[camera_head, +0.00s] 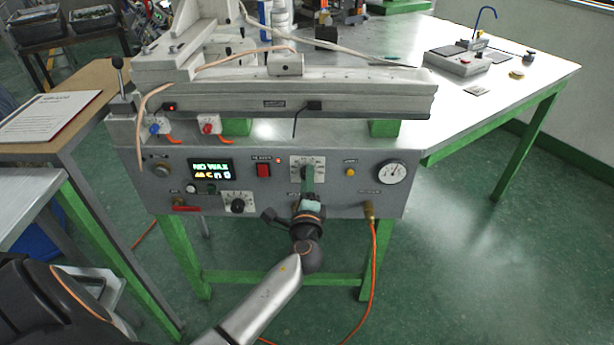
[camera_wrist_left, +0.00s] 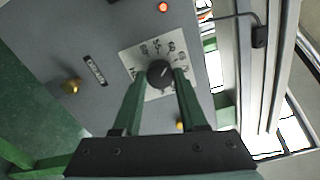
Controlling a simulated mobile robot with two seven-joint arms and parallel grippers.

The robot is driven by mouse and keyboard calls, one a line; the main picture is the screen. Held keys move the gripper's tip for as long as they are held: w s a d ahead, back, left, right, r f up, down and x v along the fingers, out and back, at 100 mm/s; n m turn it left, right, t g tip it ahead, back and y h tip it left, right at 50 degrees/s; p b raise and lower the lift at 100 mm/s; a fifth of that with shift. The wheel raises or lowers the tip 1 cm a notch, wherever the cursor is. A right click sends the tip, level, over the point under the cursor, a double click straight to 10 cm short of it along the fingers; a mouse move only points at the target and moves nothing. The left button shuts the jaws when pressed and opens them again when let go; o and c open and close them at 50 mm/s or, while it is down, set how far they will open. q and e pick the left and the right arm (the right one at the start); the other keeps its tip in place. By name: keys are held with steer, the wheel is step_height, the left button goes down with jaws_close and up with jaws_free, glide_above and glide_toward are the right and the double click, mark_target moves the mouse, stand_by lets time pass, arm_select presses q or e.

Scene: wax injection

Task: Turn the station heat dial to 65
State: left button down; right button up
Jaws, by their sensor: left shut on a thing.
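The station's grey front panel (camera_head: 335,200) faces me. A round black dial (camera_wrist_left: 160,73) on a white, marked scale plate (camera_wrist_left: 150,50) sits between the two green fingers of my left gripper (camera_head: 309,184). The fingers are shut on the dial from both sides. Its pointer and numbers are too small to read surely. In the head view, the fingers hide most of this dial, but its scale plate (camera_head: 296,163) shows. A second black dial (camera_head: 238,204) on a white plate is lower left and untouched. My right gripper is not in view.
A lit display (camera_head: 212,169), a red switch (camera_head: 264,169), a yellow button (camera_head: 350,172) and a round gauge (camera_head: 391,173) share the panel.

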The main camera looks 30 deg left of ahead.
arm_select(q)
steer(key=m+p, duration=0.2)
steer(key=m, duration=0.2)
steer(key=shift+r+m, duration=0.15)
steer(key=shift+m, duration=0.25)
stand_by(0.4)
steer(key=shift+c, duration=2.2)
jaws_free()
steer(key=v, duration=1.2)
steer(key=shift+s, duration=0.2)
